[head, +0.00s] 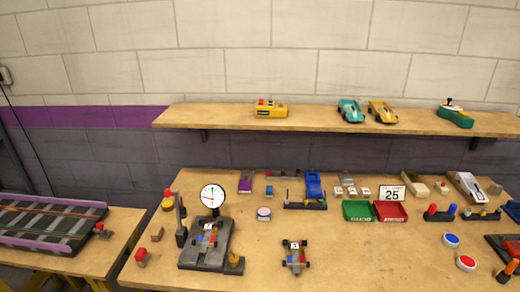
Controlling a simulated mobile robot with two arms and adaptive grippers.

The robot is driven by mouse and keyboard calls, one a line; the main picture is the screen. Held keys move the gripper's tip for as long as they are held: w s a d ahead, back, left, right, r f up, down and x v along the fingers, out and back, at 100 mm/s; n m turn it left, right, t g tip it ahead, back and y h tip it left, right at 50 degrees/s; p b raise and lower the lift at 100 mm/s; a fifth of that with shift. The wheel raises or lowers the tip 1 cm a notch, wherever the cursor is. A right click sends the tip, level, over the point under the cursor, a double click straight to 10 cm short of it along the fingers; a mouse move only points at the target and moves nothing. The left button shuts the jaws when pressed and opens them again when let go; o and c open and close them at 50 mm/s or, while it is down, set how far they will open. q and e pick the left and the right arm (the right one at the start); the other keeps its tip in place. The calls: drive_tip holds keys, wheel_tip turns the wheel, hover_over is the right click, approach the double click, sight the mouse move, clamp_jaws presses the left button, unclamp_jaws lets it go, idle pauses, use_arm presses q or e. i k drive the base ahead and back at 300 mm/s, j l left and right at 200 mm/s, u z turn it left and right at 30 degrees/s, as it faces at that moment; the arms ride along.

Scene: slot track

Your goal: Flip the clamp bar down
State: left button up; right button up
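A dark grey fixture (190,258) stands on the workbench in the left-centre of the head view. A small toy car (208,236) with red, blue and yellow parts sits on it. A dark upright bar (181,222) rises at the fixture's left side; it looks like the clamp bar, standing raised. A small yellow-brown part (234,259) sits at the fixture's front right corner. Neither of my grippers shows in the head view.
A round dial (212,195) stands behind the fixture. Green (357,211) and red (390,214) trays stand farther back. The bench's front middle is mostly clear.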

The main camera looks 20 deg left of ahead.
sight(180, 210)
drive_tip(key=j, duration=2.4)
drive_tip(key=i+z, duration=0.05)
